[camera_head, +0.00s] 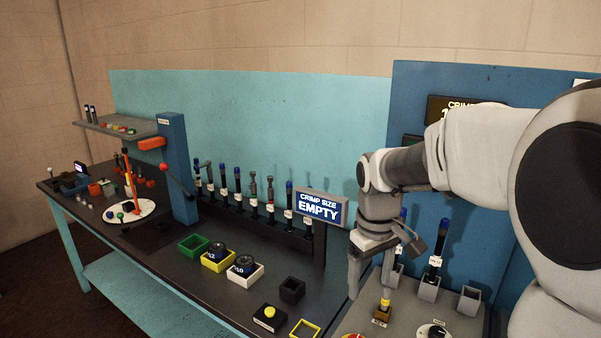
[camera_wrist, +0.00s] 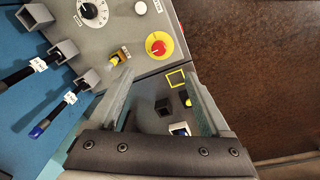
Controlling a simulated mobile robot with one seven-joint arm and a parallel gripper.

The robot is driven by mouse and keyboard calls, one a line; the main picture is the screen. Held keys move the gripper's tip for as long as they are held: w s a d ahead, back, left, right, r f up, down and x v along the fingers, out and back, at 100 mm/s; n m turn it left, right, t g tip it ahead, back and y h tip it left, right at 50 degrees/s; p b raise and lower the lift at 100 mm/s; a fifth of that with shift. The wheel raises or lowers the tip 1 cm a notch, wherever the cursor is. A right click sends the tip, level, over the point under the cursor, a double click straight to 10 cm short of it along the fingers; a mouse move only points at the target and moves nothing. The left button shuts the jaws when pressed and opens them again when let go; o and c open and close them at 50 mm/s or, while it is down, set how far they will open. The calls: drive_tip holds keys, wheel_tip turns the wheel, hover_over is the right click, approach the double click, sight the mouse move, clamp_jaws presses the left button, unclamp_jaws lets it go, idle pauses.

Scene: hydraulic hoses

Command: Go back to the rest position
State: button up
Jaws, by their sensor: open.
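My gripper (camera_head: 371,278) hangs from my arm, pointing down over the front of the grey control panel (camera_head: 405,308) at the right of the head view. In the wrist view my gripper (camera_wrist: 157,78) has its two fingers wide apart with nothing held between them. I cannot tell from these views how far the fingertips are above the panel.
Hoses with blue ends (camera_head: 435,250) stand in grey holders behind the panel. A red button on yellow (camera_wrist: 159,45) and a dial (camera_wrist: 93,12) are on the panel. Coloured bins (camera_head: 245,272) sit on the dark bench.

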drive_tip(key=s+r+m+t, duration=0.2)
drive_tip(key=s, duration=0.7)
drive_tip(key=s+r+m+t, duration=0.2)
drive_tip(key=s+r+m, duration=0.1)
drive_tip(key=s, duration=0.7)
drive_tip(key=shift+s+a+r+t, duration=0.15)
drive_tip(key=shift+s+r+t, duration=0.05)
drive_tip(key=shift+r+t, duration=0.1)
